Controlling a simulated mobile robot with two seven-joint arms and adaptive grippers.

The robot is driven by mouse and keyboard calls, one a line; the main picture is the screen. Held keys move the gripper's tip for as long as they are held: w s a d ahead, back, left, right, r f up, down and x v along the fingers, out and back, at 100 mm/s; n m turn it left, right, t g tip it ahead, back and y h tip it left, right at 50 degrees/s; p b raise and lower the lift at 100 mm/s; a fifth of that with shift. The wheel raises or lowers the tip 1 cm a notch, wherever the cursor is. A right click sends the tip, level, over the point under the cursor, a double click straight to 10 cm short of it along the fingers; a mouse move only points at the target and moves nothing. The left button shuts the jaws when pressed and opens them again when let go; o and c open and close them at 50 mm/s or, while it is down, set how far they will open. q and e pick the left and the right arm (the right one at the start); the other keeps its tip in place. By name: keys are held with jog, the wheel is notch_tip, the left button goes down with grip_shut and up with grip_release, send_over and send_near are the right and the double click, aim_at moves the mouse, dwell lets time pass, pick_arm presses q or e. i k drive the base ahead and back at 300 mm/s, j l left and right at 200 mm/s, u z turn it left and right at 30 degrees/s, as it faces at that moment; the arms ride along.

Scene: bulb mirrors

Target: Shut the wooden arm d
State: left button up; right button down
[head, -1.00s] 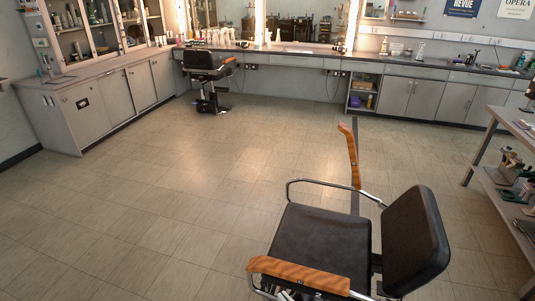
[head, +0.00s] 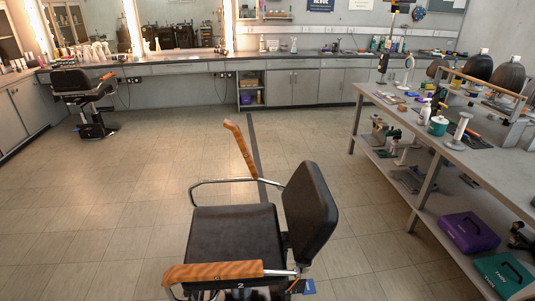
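A black salon chair (head: 238,238) stands in the lower middle of the head view, its backrest (head: 310,212) on the right. Its far wooden arm (head: 240,148) is swung up, tilted, above a curved metal rail. Its near wooden arm (head: 212,271) lies level along the seat's front side. A small "2" shows below the near arm. Neither of my grippers is in view.
A grey workbench (head: 385,98) with bottles and tools runs along the right, with purple and green boxes (head: 468,233) on its lower shelf. A second chair (head: 82,95) stands at the far left by the mirror counter. The floor left of the near chair is clear.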

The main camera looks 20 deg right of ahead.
aim_at(230, 125)
jog(key=k+l+z, duration=0.35)
jog(key=i+j+u, duration=0.3)
jog(key=j+u, duration=0.15)
jog(key=i+j+u, duration=0.95)
jog(key=i+u, duration=0.35)
jog(key=i+z, duration=0.2)
jog(key=i, duration=0.25)
jog(key=i+j+z, duration=0.2)
jog(key=i, duration=0.25)
jog(key=i+j+z, duration=0.2)
jog(key=i, duration=0.2)
jog(key=i+l+z, duration=0.15)
jog(key=i+z, duration=1.1)
jog(key=i, duration=0.3)
jog(key=i+j+z, duration=0.15)
jog(key=i, duration=0.35)
jog(key=i+j+z, duration=0.2)
jog(key=i, duration=0.25)
jog(key=i+z, duration=0.25)
jog(key=z, duration=0.15)
jog(key=i+j+z, duration=0.15)
jog(key=z, duration=0.25)
jog(key=i+j+z, duration=0.25)
jog(key=z, duration=0.15)
jog(key=i, duration=0.1)
